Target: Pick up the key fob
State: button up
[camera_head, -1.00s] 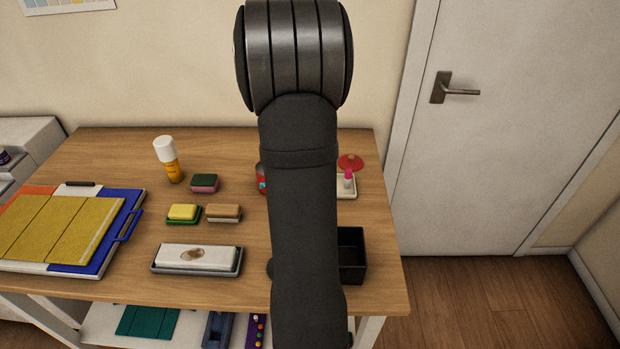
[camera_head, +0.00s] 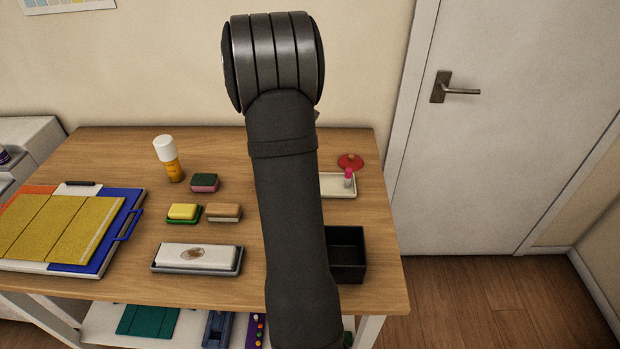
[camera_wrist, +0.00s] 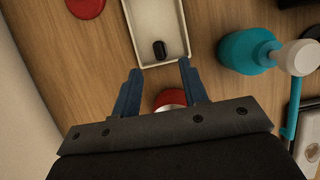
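The key fob (camera_wrist: 159,48), a small dark oval, lies in a shallow white tray (camera_wrist: 176,14), near the end closest to my gripper in the wrist view. My gripper (camera_wrist: 158,68) is open, its two blue fingers apart, with nothing held between them. The fob shows just beyond the fingertips, between their lines. In the head view my arm hides the gripper and the fob; only the right part of the tray (camera_head: 333,190) shows.
A red-topped round thing (camera_wrist: 170,98) shows between the fingers, below them. A teal bottle (camera_wrist: 246,52) stands right of the tray. A red disc (camera_wrist: 86,7) lies to its left. In the head view, a pink-topped item (camera_head: 348,179) and black bin (camera_head: 348,254) are near the tray.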

jog(key=x, duration=0.8)
jog(key=shift+d+f, duration=0.2)
jog(key=shift+d, duration=0.1)
grip_shut()
